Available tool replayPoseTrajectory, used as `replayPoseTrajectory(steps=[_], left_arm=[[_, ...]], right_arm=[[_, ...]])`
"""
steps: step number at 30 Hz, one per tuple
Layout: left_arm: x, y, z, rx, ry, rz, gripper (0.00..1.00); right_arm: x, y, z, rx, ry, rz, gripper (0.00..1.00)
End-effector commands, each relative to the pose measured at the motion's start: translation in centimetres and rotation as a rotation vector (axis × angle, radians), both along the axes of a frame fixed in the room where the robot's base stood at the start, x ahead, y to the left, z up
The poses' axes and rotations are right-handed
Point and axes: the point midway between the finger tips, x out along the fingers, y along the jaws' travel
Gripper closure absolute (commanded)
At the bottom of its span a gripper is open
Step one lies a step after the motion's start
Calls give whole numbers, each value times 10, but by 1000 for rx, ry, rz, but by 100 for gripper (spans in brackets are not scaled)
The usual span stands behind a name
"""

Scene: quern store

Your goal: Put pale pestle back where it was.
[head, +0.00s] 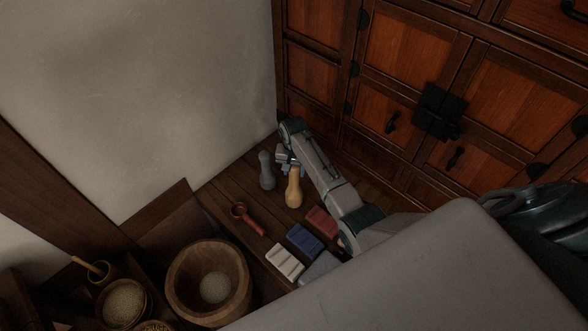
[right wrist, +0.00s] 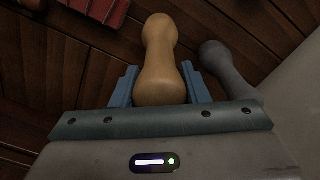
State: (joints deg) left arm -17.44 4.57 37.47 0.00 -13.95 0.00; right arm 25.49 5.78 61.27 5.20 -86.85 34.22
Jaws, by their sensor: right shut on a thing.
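The pale pestle (head: 294,190), a tan wooden piece with a narrow waist, is on or just above the dark wooden boards; I cannot tell whether it touches them. My right gripper (head: 289,160) is shut on it. In the right wrist view the pale pestle (right wrist: 160,50) sits between the blue fingers of my right gripper (right wrist: 158,86). A grey pestle (head: 267,170) of similar shape stands just left of it in the head view; in the right wrist view the grey pestle (right wrist: 226,66) is to the right. My left gripper is not in view.
A reddish-brown ladle (head: 247,218) lies on the boards. Red (head: 321,222), blue (head: 304,240) and white (head: 285,261) blocks lie nearer. A large wooden bowl (head: 180,277) stands lower left. A plaster wall (head: 150,90) and wooden cabinet (head: 400,90) border the boards.

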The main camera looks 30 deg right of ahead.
Motion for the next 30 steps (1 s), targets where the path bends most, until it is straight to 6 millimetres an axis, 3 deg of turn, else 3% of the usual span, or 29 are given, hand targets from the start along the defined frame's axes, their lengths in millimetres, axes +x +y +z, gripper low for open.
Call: replayPoseTrajectory(steps=[3,4,7,19,30], left_arm=[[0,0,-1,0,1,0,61],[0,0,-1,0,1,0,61],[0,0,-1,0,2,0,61],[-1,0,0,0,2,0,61],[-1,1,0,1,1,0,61]], right_arm=[[1,0,-1,0,-3,0,91],[0,0,-3,0,0,0,57],[0,0,-2,0,0,0,37],[1,0,6,0,-3,0,37],[1,0,80,0,-5,0,37]])
